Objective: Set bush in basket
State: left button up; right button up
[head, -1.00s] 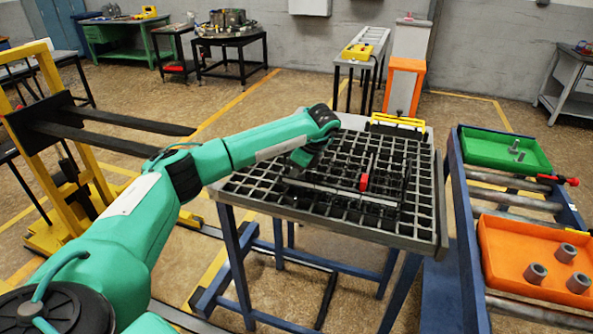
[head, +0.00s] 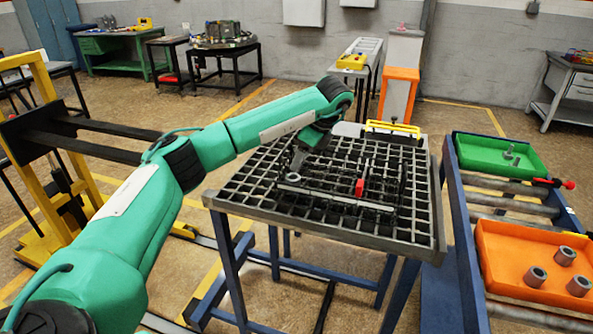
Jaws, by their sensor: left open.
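The basket (head: 240,196) is a dark metal grid on a blue-legged stand, with a low rail and upright rods inside it. My left gripper (head: 297,166) is open, pointing down over the back left part of the grid. I cannot tell whether a bush lies in the grid under it; the wrist and fingers hide part of that area. My right gripper is not in view.
The orange tray (head: 499,262) and a green tray (head: 470,154) with small grey pins sit on a blue roller stand right of the basket. A red marker (head: 359,188) stands up in the grid. A yellow forklift-like lifter (head: 48,135) stands at the left.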

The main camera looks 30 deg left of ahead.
pick_arm(q)
jog(key=shift+v, duration=1.45)
jog(key=shift+a+f, duration=0.1)
